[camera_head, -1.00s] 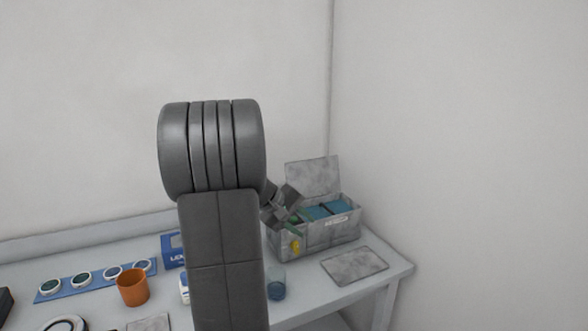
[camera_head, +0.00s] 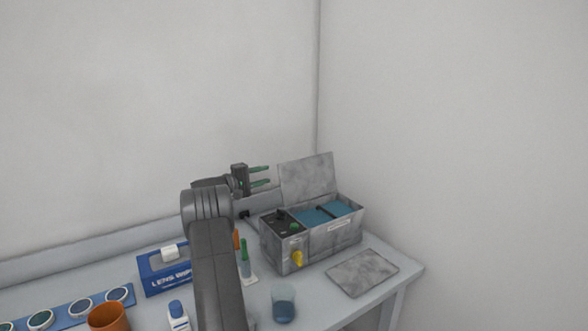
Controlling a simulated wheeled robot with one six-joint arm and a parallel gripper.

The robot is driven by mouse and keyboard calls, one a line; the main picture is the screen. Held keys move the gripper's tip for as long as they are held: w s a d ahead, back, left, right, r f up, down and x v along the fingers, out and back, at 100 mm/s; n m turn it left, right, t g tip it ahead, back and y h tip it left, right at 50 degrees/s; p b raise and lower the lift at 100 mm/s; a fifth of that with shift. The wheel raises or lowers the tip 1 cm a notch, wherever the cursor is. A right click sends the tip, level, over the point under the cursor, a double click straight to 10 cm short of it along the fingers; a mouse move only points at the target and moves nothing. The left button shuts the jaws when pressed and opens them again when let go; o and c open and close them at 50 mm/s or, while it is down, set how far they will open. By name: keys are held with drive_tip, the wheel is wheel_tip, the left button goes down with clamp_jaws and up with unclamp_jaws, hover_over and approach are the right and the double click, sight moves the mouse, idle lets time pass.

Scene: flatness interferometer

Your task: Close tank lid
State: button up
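The tank (camera_head: 338,238) is a grey metal box at the right of the table, with blue liquid in its open top and a yellow tap at its front. Its lid (camera_head: 308,179) stands raised at the back of the tank, leaning slightly backward. My gripper (camera_head: 268,175) is to the left of the raised lid, above the tank's back left. Its two green-tipped fingers point right toward the lid and are apart, with nothing between them. A small gap appears between fingertips and lid; I cannot tell the depth.
A flat grey plate (camera_head: 362,272) lies right of the tank. Walls close the back and right.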

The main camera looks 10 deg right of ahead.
sight(295, 167)
drive_tip(key=p+x, duration=0.4)
drive_tip(key=x, duration=0.9)
drive_tip(key=shift+d, duration=0.3)
clamp_jaws()
